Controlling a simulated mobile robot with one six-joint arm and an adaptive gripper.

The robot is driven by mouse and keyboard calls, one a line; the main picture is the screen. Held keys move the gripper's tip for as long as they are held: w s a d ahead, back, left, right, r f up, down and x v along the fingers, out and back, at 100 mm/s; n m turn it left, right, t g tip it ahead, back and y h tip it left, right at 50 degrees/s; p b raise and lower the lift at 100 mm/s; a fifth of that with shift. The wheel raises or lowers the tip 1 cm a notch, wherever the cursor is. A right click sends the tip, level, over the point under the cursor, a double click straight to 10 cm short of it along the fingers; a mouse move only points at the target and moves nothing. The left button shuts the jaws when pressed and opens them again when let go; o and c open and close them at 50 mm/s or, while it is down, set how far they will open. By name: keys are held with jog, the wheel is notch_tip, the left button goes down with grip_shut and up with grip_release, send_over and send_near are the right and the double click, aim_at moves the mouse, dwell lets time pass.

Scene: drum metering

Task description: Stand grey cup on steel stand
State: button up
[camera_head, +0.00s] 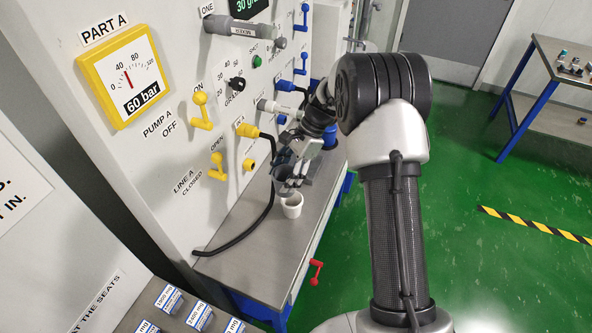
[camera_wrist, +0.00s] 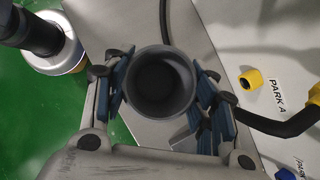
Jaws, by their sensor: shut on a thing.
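The grey cup (camera_wrist: 160,86) is between the two fingers of my gripper (camera_wrist: 165,92) in the wrist view, its dark open mouth facing the camera. The fingers press on it from both sides. In the head view my gripper (camera_head: 295,172) is above the grey-topped bench (camera_head: 240,262), in front of the panel; the cup is mostly hidden there by the fingers. A small white cup-like vessel (camera_head: 292,206) is just below my gripper. I cannot pick out a separate steel stand; it may be hidden under the grey cup.
The panel carries a yellow gauge (camera_head: 126,76), yellow levers (camera_head: 201,111) and a yellow-ended black hose (camera_head: 266,205) lying onto the bench. A red handle (camera_head: 316,272) sticks out at the bench front. Another table (camera_head: 560,90) stands at right. The bench's near end looks clear.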

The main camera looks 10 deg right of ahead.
jog(key=w+d+r+m+t+h, duration=0.3)
jog(key=w+m+t, duration=0.4)
jog(key=w+m, duration=0.55)
jog(key=shift+m+y, duration=0.3)
jog(key=shift+m, duration=0.55)
jog(key=f+b, duration=0.2)
jog(key=f, duration=0.4)
jog(key=s+f+b, duration=0.1)
jog(key=f+b, duration=0.2)
jog(key=f, duration=0.3)
jog(key=f+b, duration=0.2)
jog(key=f, duration=0.4)
jog(key=shift+s+a+f, duration=0.15)
jog(key=shift+s+f, duration=0.1)
jog(key=shift+f, duration=0.05)
jog(key=shift+f, duration=0.1)
jog(key=o, duration=1.1)
